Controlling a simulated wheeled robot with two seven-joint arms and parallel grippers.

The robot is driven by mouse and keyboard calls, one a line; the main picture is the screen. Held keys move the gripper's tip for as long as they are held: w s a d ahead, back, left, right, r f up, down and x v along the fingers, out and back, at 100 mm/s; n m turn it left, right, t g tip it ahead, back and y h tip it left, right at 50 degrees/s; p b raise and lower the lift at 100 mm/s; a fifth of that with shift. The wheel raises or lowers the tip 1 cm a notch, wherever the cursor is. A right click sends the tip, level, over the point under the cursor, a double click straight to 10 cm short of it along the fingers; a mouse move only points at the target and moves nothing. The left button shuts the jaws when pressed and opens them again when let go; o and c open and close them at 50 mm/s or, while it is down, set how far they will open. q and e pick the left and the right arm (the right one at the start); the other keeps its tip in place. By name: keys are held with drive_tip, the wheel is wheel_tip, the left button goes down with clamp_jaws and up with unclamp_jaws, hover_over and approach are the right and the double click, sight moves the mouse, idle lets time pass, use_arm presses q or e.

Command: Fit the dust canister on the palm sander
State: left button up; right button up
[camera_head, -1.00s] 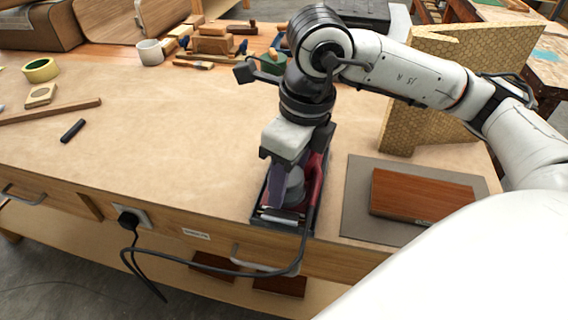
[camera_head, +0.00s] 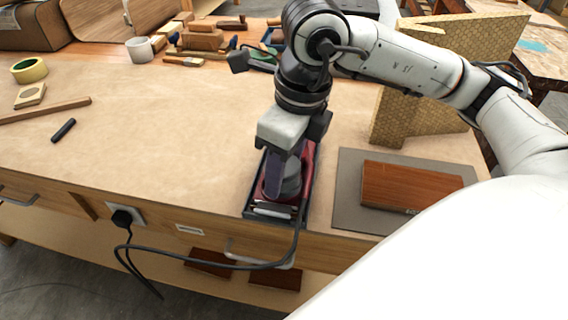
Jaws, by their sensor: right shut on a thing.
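The dark red palm sander (camera_head: 308,162) sits in a dark shallow tray (camera_head: 251,205) at the front edge of the bench. Its cord runs down over the front edge to a plug in the bench front. My right gripper (camera_head: 284,172) points down over the sander, with its fingers around a grey round part, which looks like the dust canister (camera_head: 291,184). The gripper is shut on it. The fingers and wrist hide much of the sander, and I cannot tell whether the canister touches its port. My left gripper is not in view.
Right of the tray, a reddish-brown board (camera_head: 410,187) lies on a grey mat (camera_head: 348,205). A gold patterned angled panel (camera_head: 400,120) stands behind it. A tape roll (camera_head: 29,70), a wooden stick and a small black rod lie left. The bench middle is clear.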

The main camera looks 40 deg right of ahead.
idle(0.3)
drive_tip(key=o, duration=1.4)
drive_tip(key=shift+c, duration=0.2)
drive_tip(key=shift+d, duration=0.1)
drive_tip(key=shift+w, duration=0.1)
drive_tip(key=shift+c, duration=1.1)
drive_tip(key=shift+r, duration=0.1)
drive_tip(key=shift+o, duration=0.7)
drive_tip(key=shift+r+p, duration=0.6)
drive_tip(key=shift+r, duration=0.15)
drive_tip(key=shift+r+p, duration=1.75)
drive_tip(key=shift+r, duration=0.95)
